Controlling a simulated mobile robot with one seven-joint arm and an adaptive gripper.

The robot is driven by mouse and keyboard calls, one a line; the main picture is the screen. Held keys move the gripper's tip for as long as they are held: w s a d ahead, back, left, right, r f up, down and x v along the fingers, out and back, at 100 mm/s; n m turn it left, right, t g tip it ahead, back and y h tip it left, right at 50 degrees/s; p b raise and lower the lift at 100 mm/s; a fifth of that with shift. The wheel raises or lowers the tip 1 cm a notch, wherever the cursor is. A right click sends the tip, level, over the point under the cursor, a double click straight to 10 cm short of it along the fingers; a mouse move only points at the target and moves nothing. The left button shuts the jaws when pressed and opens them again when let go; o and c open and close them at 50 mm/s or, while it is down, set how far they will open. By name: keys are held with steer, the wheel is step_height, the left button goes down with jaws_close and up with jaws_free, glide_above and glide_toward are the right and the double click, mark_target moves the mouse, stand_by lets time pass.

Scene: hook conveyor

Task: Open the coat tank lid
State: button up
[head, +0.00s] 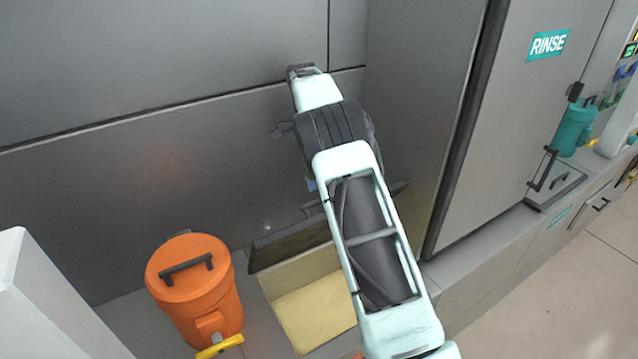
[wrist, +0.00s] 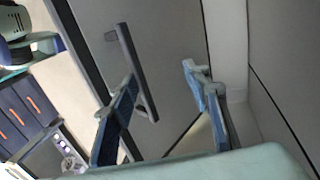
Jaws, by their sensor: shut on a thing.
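The coat tank (head: 315,312) shows in the head view as an open bay with a yellow inside. Its grey lid (head: 285,243) is tilted up along the back of the opening, partly hidden behind my arm. In the wrist view, a dark bar handle (wrist: 140,85) stands on a grey panel that appears to be the lid. In the head view my arm hides the fingers.
An orange canister (head: 195,290) with a black top handle stands left of the tank. A grey wall (head: 150,190) rises behind. To the right are a panel marked RINSE (head: 548,45), a teal canister (head: 573,128) and another handled lid (head: 556,188). Floor (head: 560,290) is clear at lower right.

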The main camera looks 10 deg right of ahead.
steer(key=v, duration=0.7)
steer(key=shift+r, duration=0.2)
steer(key=shift+r, duration=0.1)
